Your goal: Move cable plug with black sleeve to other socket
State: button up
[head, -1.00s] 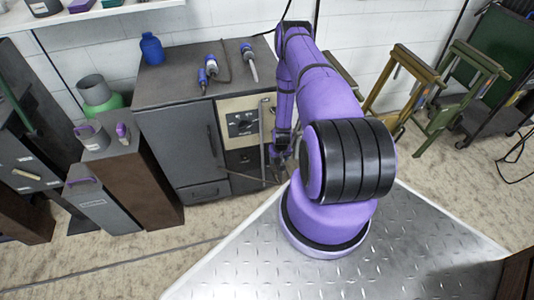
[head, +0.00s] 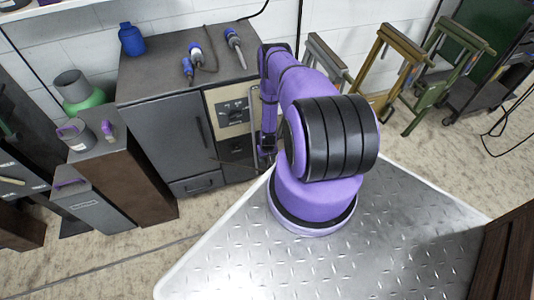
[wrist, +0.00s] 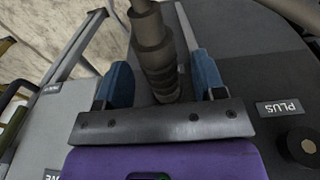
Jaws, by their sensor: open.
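In the wrist view a dark ribbed sleeve (wrist: 157,55), seemingly the cable plug's black sleeve, runs down between the two blue fingertips of my gripper (wrist: 163,82). The fingers are open, one on each side, with visible gaps to the sleeve. The sleeve's lower end is hidden behind the gripper's metal bar. A dark round piece with a lighter centre (wrist: 302,147) is at the lower right below a PLUS label (wrist: 279,107); I cannot tell whether it is a socket. In the head view my gripper (head: 267,149) is small, in front of the grey cabinet's right side, and the plug cannot be made out.
The grey cabinet (head: 163,125) has a cream panel (head: 232,107), with blue-ended tools (head: 197,51) and a blue bottle (head: 132,39) on top. Boxes (head: 130,180) stand at left, trestles (head: 390,60) at right. A bar (wrist: 83,52) crosses the wrist view's left.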

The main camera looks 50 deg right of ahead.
jog(key=shift+f, duration=0.45)
grip_shut()
jog(key=shift+s+a, duration=0.2)
jog(key=shift+s, duration=0.25)
dwell(0.6)
jog(key=shift+s+a, duration=0.7)
jog(key=shift+s, duration=0.35)
jog(key=shift+s, duration=0.1)
jog(key=shift+s+a, duration=0.3)
jog(key=shift+s, duration=0.05)
